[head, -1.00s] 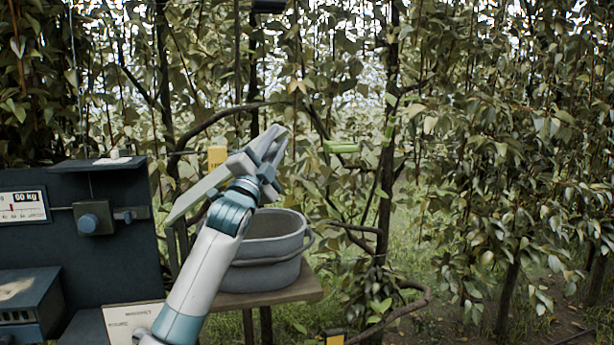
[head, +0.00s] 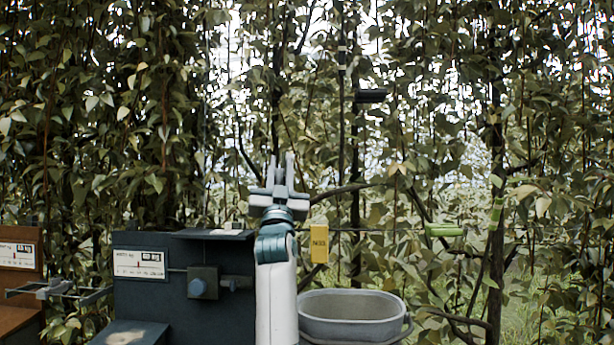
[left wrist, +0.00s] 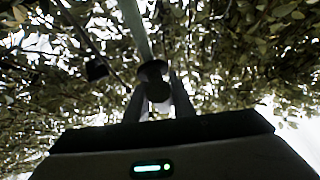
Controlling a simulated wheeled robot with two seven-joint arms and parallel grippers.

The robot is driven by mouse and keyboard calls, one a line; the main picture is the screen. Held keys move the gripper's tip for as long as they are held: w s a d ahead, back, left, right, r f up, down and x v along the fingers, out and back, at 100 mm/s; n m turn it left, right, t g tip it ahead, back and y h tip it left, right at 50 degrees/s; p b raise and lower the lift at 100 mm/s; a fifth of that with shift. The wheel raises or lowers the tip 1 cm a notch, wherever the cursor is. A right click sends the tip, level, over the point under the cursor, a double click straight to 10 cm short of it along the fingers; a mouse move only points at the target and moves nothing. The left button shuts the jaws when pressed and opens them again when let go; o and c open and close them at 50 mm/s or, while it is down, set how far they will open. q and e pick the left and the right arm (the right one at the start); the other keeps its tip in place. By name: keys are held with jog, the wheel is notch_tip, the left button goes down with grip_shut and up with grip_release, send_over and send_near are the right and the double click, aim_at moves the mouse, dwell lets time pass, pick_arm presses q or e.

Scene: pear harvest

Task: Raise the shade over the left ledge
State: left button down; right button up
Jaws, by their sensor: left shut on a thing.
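My left gripper (head: 281,168) points straight up in front of the foliage, above and to the right of a dark scale box. In the left wrist view, its two fingers (left wrist: 152,100) are shut on a dark spool-shaped knob (left wrist: 153,80). A grey strip or rod (left wrist: 135,25) runs up from the knob. In the head view the knob is too small to make out. I cannot clearly pick out a shade or the left ledge in either view. My right gripper is not in view.
The dark scale box (head: 155,300) stands at lower left, with a brown one (head: 18,290) further left. A grey tub (head: 352,312) stands right of my arm. A yellow tag (head: 319,242), a green clip (head: 445,230) and a dark block (head: 370,96) hang before the leaves.

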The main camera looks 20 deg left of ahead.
pick_arm(q)
jog(key=shift+s+a+n+g+y, duration=0.15)
jog(key=shift+a+n+g+y, duration=0.1)
jog(key=shift+a+n+y, duration=0.25)
jog(key=shift+s+a+n+g+y, duration=0.15)
jog(key=shift+a+n+g+y, duration=0.2)
jog(key=shift+a, duration=0.25)
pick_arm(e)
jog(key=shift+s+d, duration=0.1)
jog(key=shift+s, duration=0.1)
pick_arm(q)
jog(key=c, duration=1.6)
grip_release()
jog(key=shift+c, duration=0.2)
jog(key=shift+s+d+f, duration=0.1)
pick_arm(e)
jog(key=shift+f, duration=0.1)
